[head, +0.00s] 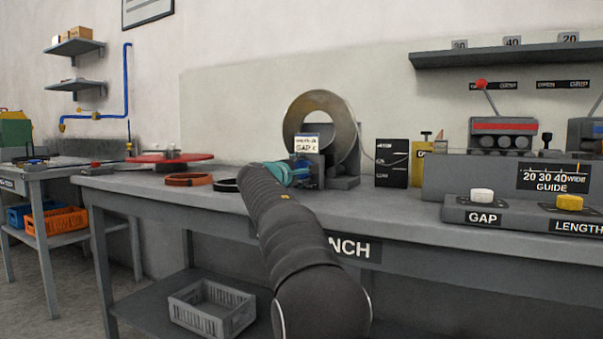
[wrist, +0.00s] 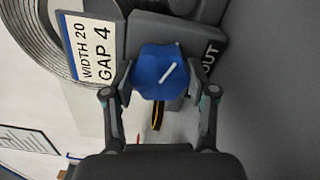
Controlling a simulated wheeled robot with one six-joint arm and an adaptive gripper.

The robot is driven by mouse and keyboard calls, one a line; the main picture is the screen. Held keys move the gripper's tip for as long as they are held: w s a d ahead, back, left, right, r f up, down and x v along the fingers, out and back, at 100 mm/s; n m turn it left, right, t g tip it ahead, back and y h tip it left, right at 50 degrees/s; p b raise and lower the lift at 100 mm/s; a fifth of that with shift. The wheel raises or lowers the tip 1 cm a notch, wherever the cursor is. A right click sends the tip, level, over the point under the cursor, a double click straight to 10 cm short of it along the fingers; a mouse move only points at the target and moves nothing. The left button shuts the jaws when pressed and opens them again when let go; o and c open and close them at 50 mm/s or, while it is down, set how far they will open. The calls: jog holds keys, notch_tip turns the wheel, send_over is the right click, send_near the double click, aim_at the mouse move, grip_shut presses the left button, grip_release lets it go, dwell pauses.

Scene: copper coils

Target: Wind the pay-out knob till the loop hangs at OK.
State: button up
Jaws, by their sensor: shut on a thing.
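The blue pay-out knob (wrist: 158,72) with a white pointer line shows in the wrist view, its line slanting up to the right. My gripper (wrist: 160,82) is shut on the knob, one finger on each side. A dark label beside it reads OUT, the rest hidden. In the head view my gripper (head: 297,174) is at the stand below the metal coil (head: 351,119). A thin strip runs from the coil toward the black gauge board (head: 391,164). Its marks are too small to read, and I cannot tell where the loop hangs.
A card (wrist: 91,48) by the knob reads WIDTH 20, GAP 4. On the bench (head: 410,208), a red turntable (head: 170,158) and an orange ring (head: 188,180) lie left. The GAP knob (head: 482,195) and LENGTH knob (head: 569,202) stand right. A grey crate (head: 212,307) is below.

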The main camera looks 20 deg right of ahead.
jog(key=o, duration=1.2)
jog(key=shift+c, duration=0.2)
jog(key=v, duration=1.2)
jog(key=shift+s+d, duration=0.1)
